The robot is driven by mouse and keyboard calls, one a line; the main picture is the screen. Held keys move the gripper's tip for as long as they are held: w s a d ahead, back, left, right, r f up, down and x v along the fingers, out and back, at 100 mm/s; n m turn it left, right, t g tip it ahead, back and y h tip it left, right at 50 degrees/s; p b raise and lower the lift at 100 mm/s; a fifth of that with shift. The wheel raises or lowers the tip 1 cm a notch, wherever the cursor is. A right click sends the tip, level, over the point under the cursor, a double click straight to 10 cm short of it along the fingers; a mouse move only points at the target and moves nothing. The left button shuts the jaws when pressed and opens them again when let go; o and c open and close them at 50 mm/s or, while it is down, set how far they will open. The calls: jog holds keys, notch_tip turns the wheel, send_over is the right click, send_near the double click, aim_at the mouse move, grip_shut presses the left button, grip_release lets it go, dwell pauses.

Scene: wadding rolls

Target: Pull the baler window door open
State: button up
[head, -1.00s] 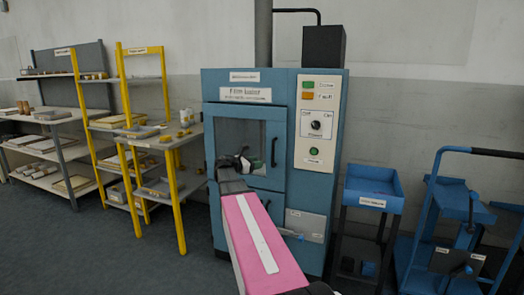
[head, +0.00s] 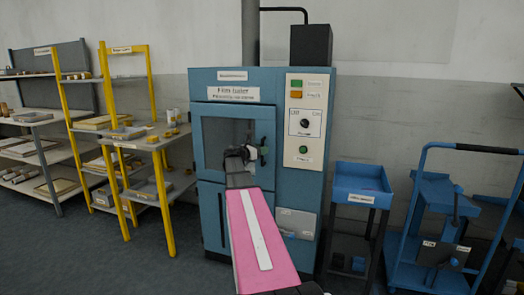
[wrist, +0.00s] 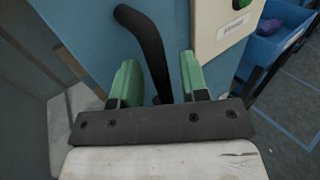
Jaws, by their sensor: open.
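The blue baler (head: 290,180) stands in the middle of the head view. Its upper window door (head: 198,145) looks shut, with a dark pane and a black handle (head: 265,143) on its right side. My gripper (head: 260,155) is at that handle, at the end of my pink arm. In the wrist view the black handle (wrist: 150,45) runs between the two green fingers of my gripper (wrist: 160,78). The fingers are apart, one on each side of the handle, with a gap visible beside it. Part of the handle is hidden by my gripper.
A control panel (head: 305,120) with buttons and a knob is right of the door. A blue tray stand (head: 362,185) and a blue cart (head: 440,200) stand to the right. A yellow-framed shelf (head: 108,150) is at left. Grey floor lies in front.

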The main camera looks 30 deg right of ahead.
jog(key=shift+d, duration=0.25)
grip_shut()
